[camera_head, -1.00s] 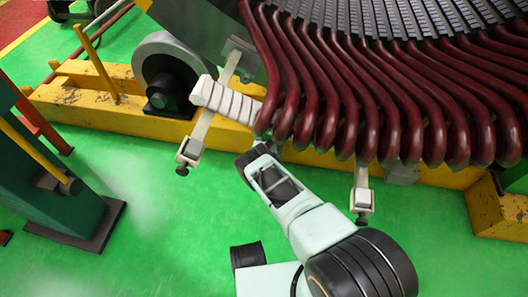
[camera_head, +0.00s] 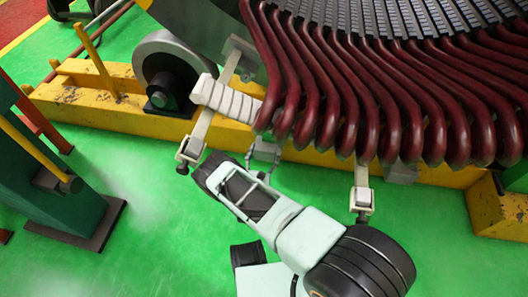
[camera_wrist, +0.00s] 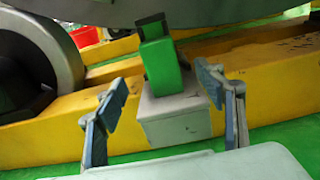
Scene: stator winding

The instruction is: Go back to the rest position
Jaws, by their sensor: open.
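My gripper (camera_wrist: 163,78) is open in the wrist view, its two blue-grey fingers spread wide with nothing held between them. Beyond the fingers, a light grey block (camera_wrist: 175,122) with a green piece (camera_wrist: 160,72) on it stands against the yellow beam. In the head view my pale arm (camera_head: 285,225) reaches up from the lower right, below the dark red coil ends (camera_head: 350,110) of the stator. A small grey part (camera_head: 264,153) shows just beyond the arm; I cannot tell whether it belongs to my gripper.
A white wrapped bar (camera_head: 227,100) and pale brackets (camera_head: 191,148) (camera_head: 361,198) stick out near the arm. The yellow base beam (camera_head: 100,108) carries a grey roller (camera_head: 170,65). A dark green stand (camera_head: 55,200) is at left. Green floor (camera_head: 150,240) is clear between.

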